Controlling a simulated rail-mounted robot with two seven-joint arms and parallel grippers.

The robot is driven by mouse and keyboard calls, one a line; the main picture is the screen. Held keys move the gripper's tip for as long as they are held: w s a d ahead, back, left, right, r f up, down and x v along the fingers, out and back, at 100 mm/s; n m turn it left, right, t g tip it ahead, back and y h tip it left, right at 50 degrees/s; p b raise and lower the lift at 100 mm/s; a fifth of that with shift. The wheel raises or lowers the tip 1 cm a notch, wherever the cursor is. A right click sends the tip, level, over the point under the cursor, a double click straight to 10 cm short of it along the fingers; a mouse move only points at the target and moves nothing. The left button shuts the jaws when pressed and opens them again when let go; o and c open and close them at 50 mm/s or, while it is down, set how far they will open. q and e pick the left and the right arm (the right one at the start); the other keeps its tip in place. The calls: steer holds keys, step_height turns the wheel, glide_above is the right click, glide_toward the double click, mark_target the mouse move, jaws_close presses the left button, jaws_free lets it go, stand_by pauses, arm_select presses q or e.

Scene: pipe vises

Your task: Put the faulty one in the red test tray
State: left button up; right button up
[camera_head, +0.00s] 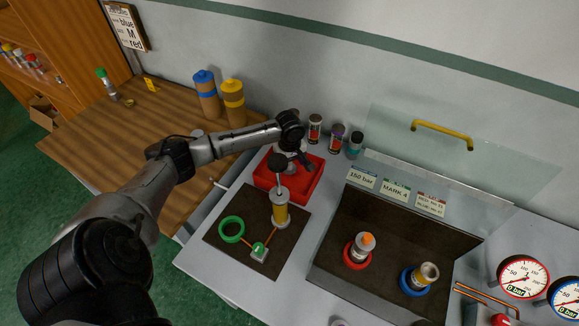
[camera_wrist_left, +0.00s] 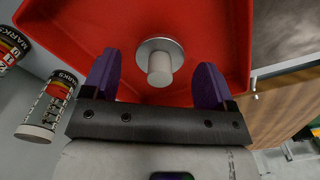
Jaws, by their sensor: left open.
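The red test tray (camera_head: 263,180) stands at the back of the grey bench, and it fills the top of the left wrist view (camera_wrist_left: 215,25). In that view a metal part (camera_wrist_left: 160,62) with a round flange and a pale stem stands in the tray. My left gripper (camera_wrist_left: 158,85) is open, its purple fingers on either side of the part and apart from it. In the head view the left gripper (camera_head: 297,160) is over the tray and hides much of its inside. Which part is faulty cannot be told from labels here. My right gripper is not in view.
An open test box holds fittings in a red ring (camera_head: 357,254) and a blue ring (camera_head: 417,280). Labelled canisters (camera_head: 336,138) stand behind the tray. Gauges (camera_head: 523,277) read 0 bar.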

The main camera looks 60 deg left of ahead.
arm_select(q)
step_height(320, 180, up, 10)
steer(key=shift+f+p, duration=0.2)
steer(key=shift+p, duration=0.35)
stand_by(0.4)
